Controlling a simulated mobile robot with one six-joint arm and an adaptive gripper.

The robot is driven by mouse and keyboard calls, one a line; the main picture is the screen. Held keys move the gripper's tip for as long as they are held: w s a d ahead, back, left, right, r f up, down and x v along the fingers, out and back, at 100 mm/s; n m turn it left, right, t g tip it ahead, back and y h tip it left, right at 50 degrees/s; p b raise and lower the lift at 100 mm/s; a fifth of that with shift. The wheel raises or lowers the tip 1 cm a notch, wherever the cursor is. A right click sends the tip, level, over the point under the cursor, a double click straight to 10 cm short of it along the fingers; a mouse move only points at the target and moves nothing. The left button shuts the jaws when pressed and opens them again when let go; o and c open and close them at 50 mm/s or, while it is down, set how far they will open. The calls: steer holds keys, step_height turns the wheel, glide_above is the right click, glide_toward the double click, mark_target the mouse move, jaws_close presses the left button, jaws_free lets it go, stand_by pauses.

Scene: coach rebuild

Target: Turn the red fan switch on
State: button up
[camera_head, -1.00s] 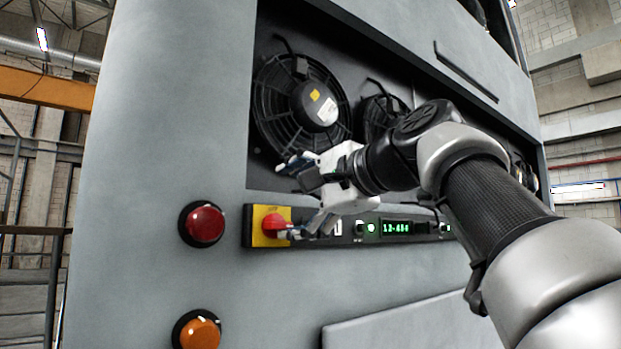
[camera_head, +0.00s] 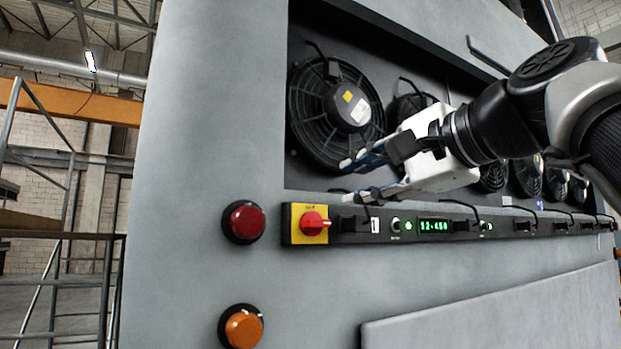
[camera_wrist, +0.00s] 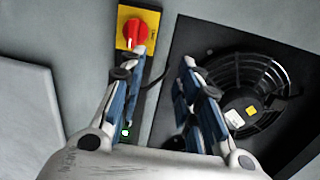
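The red fan switch (camera_head: 314,223) is a rotary knob on a yellow plate (camera_head: 298,238) at the left end of a black control strip (camera_head: 378,232). In the head view its handle lies roughly level. It also shows in the wrist view (camera_wrist: 136,32), near the top, just beyond one fingertip. My gripper (camera_head: 345,180) is open and empty, up and to the right of the switch in the head view. I see no contact with the switch. The fingers stand apart in the wrist view (camera_wrist: 165,55).
A round red lamp (camera_head: 244,222) and an orange one (camera_head: 241,327) sit left of the strip. Black fans (camera_head: 335,110) fill the recess above. A green display (camera_head: 434,226) and several small switches line the strip. A raised grey panel (camera_head: 490,310) is below.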

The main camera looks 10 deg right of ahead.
steer(key=f+v, duration=0.1)
steer(key=v, duration=1)
steer(key=shift+f, duration=0.2)
stand_by(0.4)
steer(key=shift+a, duration=0.25)
stand_by(0.5)
